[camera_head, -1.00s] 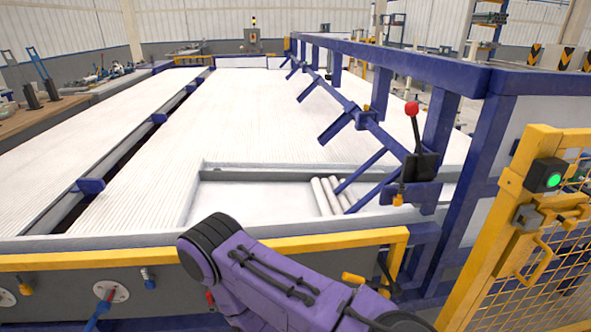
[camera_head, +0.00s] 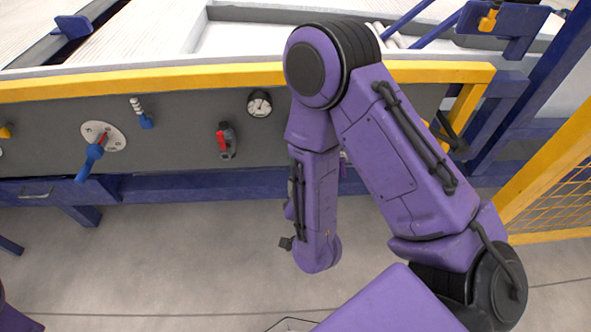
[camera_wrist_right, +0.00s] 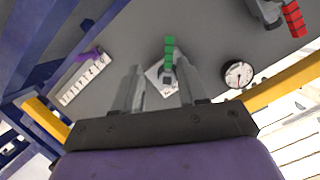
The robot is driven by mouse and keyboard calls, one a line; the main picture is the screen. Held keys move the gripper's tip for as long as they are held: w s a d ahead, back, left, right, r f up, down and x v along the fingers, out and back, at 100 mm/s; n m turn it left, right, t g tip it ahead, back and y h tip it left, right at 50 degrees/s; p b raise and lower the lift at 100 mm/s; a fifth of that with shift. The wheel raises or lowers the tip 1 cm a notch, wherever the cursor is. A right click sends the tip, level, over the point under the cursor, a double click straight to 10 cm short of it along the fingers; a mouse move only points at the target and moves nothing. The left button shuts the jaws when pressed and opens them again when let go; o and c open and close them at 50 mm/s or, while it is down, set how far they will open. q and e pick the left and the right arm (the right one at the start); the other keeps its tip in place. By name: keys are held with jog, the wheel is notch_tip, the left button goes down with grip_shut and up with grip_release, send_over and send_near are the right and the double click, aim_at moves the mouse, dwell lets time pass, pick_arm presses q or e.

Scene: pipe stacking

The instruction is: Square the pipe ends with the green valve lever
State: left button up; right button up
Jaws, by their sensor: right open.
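In the right wrist view, the green valve lever (camera_wrist_right: 169,48) stands up from a pale square plate (camera_wrist_right: 165,83) on the grey panel. My right gripper (camera_wrist_right: 158,66) is open, with its two fingers pointing at the panel and the lever close ahead, around or just beyond their tips; contact is unclear. In the head view, my right arm hides the lever, and the gripper cannot be made out. A few pale pipes (camera_head: 392,37) lie in the tray by the blue arms, mostly cut off. My left gripper is not in view.
The panel (camera_head: 190,105) also carries a blue-handled valve (camera_head: 93,155), a red-handled switch (camera_head: 226,140) and a gauge (camera_head: 259,103), which shows in the wrist view (camera_wrist_right: 238,74). A yellow rail (camera_head: 150,80) runs above it. A yellow mesh fence (camera_head: 550,190) stands at right.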

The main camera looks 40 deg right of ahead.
jog(key=w+d+m+h+b, duration=0.1)
jog(key=w+b, duration=0.1)
jog(key=w, duration=0.1)
jog(key=w+d+m+t+h+b, duration=0.1)
jog(key=w+d+b, duration=0.1)
jog(key=w+b, duration=0.1)
jog(key=w+d+f+m+t+b, duration=0.1)
jog(key=w+d+b, duration=0.1)
jog(key=w, duration=0.2)
jog(key=shift+w+d+h, duration=0.1)
jog(key=shift+w+h, duration=0.15)
jog(key=shift+h, duration=0.15)
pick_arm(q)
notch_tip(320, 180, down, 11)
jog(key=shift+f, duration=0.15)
pick_arm(e)
grip_shut()
